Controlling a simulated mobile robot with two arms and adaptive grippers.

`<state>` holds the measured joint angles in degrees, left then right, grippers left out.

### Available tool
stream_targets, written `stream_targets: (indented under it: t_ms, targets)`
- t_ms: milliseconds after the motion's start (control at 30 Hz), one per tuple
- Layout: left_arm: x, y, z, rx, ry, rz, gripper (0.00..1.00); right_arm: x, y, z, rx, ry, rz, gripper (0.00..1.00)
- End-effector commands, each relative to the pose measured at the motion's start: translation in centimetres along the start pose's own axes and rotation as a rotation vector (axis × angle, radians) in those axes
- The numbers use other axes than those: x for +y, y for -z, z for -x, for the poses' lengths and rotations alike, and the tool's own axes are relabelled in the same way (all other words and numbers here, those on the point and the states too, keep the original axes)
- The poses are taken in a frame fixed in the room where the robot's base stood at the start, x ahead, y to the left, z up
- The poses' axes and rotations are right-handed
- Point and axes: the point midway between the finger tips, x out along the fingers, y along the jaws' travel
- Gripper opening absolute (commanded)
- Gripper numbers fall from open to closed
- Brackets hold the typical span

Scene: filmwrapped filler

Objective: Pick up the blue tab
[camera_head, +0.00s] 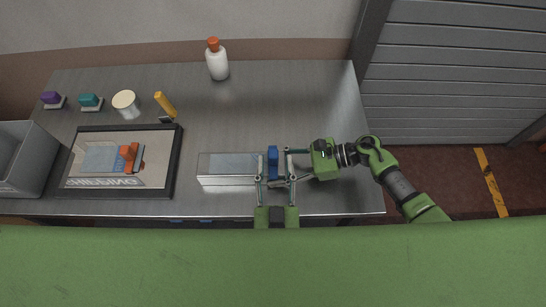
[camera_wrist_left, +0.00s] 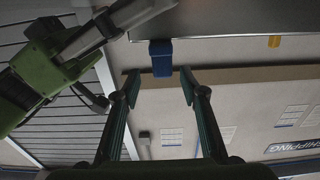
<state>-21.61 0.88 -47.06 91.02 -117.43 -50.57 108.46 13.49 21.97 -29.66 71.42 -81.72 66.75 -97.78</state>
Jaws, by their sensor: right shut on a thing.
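The blue tab (camera_head: 273,160) stands at the right part of a long silver box (camera_head: 227,168) near the table's front edge. In the left wrist view the blue tab (camera_wrist_left: 161,58) lies just beyond and between my left fingertips. My left gripper (camera_head: 277,182) comes from the front edge with its fingers apart, one on each side of the tab; its fingers (camera_wrist_left: 160,86) hold nothing. My right gripper (camera_head: 292,164) reaches in from the right and is shut on the box's right end, though the contact is partly hidden by the fingers.
A grey bin (camera_head: 20,160) is at the far left. Purple and teal blocks, a round tub (camera_head: 126,104), a yellow tool (camera_head: 165,104) and a white bottle (camera_head: 217,63) stand behind. The table's back right is clear.

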Motion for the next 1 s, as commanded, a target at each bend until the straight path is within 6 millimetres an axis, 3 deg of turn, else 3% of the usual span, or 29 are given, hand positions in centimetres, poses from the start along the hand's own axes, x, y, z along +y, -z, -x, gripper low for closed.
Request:
stream_targets:
  t_ms: [200,500,533,667,1000]
  targets:
    - [-0.4,-0.1,-3.2,0.002,0.001,0.0,0.39,0.0,-0.1,0.0,-0.002,0.0,0.001,0.15]
    - [-0.4,-0.1,-3.9,0.001,0.0,-0.001,0.39,0.0,-0.1,0.0,-0.001,0.0,0.0,0.15]
    - [-0.4,-0.1,-3.9,0.001,0.0,-0.001,0.36,0.0,-0.1,0.0,-0.001,0.0,0.0,0.15]
    - [-0.4,-0.1,-3.8,0.001,0.0,-0.001,0.03,0.0,-0.1,0.0,-0.001,0.001,0.0,0.15]
    - [-0.4,0.0,-3.8,0.002,0.0,-0.001,0.0,0.0,-0.1,0.0,-0.001,0.001,0.0,0.15]
